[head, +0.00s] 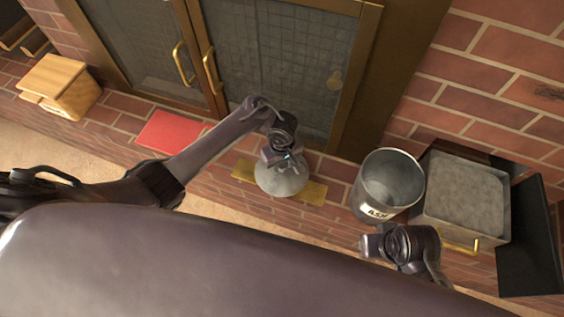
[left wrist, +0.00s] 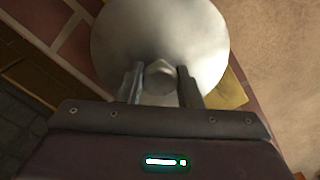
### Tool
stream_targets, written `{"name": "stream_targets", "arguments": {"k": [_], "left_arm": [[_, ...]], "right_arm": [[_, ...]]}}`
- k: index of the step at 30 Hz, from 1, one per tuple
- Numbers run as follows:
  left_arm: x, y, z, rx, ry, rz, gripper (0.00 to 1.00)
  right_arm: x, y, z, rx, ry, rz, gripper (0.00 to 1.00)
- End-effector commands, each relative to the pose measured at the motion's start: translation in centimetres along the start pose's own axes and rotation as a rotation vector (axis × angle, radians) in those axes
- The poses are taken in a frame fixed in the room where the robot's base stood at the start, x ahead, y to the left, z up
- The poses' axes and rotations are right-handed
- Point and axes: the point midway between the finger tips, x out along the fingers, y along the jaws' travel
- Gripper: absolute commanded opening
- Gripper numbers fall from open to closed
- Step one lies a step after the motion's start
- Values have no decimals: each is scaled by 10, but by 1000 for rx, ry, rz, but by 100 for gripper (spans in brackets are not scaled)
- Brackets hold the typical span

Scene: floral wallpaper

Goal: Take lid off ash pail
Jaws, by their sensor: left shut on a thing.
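The ash pail (head: 372,207) is a grey metal bucket with an ASH label, standing upright on the brick hearth with its top uncovered. Its round grey lid (head: 284,185) is apart from it, to its left, over a brass plate (head: 313,192). My left gripper (head: 281,163) is above the lid. In the left wrist view, its two fingers (left wrist: 160,82) are closed on the knob at the middle of the lid (left wrist: 185,40). I cannot tell whether the lid touches the plate. My right gripper (head: 368,245) is in front of the pail; its fingers are not clear.
A metal ash drawer (head: 430,205) filled with grey ash is right of the pail, with a black panel (head: 528,240) beside it. Glass fireplace doors (head: 270,60) stand behind.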

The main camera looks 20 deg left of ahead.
Motion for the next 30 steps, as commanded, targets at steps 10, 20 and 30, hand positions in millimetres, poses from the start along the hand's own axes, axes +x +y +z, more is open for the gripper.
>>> {"name": "stream_targets", "arguments": {"k": [10,20,30], "left_arm": [[2,0,0,1,0,0,57],[3,0,0,0,-1,-1,76],[3,0,0,0,0,-1,84]], "right_arm": [[1,0,0,0,-1,0,36],[1,0,0,0,-1,0,36],[1,0,0,0,0,0,36]]}}
